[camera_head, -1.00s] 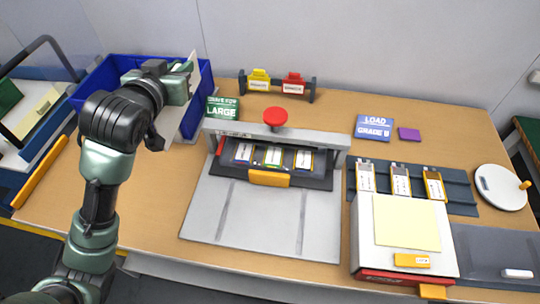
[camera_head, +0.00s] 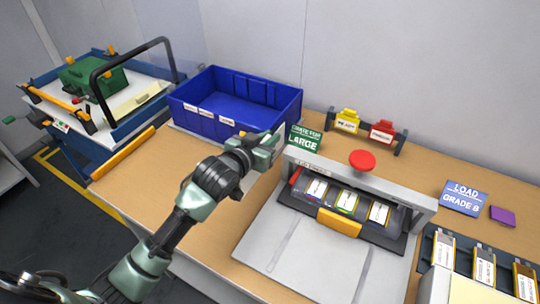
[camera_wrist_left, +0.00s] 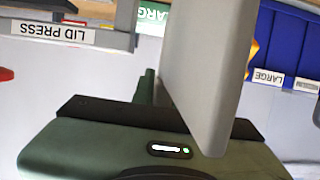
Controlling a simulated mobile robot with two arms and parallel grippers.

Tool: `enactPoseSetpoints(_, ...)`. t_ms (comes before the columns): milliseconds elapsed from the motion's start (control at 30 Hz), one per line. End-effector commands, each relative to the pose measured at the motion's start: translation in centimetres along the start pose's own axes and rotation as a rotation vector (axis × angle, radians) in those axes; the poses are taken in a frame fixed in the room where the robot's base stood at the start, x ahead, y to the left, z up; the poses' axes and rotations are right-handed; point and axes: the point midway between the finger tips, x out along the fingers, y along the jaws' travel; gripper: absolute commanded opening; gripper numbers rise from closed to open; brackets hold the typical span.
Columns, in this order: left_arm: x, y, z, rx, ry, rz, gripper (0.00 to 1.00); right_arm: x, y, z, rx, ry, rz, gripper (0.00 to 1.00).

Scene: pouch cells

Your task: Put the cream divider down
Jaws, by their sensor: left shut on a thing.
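My left gripper (camera_head: 272,142) is over the table, just right of the blue bin and in front of the green LARGE sign (camera_head: 303,140). It is shut on the cream divider (camera_wrist_left: 200,70), a thin upright panel that looks greyish in the left wrist view. In the head view the divider is mostly hidden or seen nearly edge-on at the gripper, so I cannot tell whether it touches anything. The blue bin (camera_head: 190,116) has several labelled sections along its front and looks empty. My right gripper is out of view.
The lid press (camera_head: 310,160) with a red knob (camera_head: 361,160) stands right of the gripper. A yellow and red tag rack (camera_head: 398,150) is behind it. A cart (camera_head: 50,93) with a green case (camera_head: 92,74) stands at the left.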

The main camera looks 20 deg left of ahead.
Motion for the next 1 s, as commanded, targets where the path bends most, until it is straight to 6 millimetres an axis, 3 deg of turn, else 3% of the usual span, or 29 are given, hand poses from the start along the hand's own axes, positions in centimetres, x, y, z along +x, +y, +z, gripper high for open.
enactPoseSetpoints(200,0.7,0.0,2.1,0.0,0.0,0.0,0.0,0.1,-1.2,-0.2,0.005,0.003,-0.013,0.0)
enactPoseSetpoints(500,1.8,0.0,5.9,0.0,0.0,0.0,0.0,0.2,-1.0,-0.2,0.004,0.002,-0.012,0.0)
enactPoseSetpoints(900,1.9,0.0,6.3,0.0,0.001,0.0,0.0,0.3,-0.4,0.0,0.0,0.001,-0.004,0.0)
enactPoseSetpoints(933,1.9,0.0,6.3,0.0,0.001,0.0,0.17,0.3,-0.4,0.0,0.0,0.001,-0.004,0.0)
enactPoseSetpoints(1000,1.9,0.0,6.3,0.001,0.001,0.0,0.36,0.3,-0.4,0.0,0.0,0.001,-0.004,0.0)
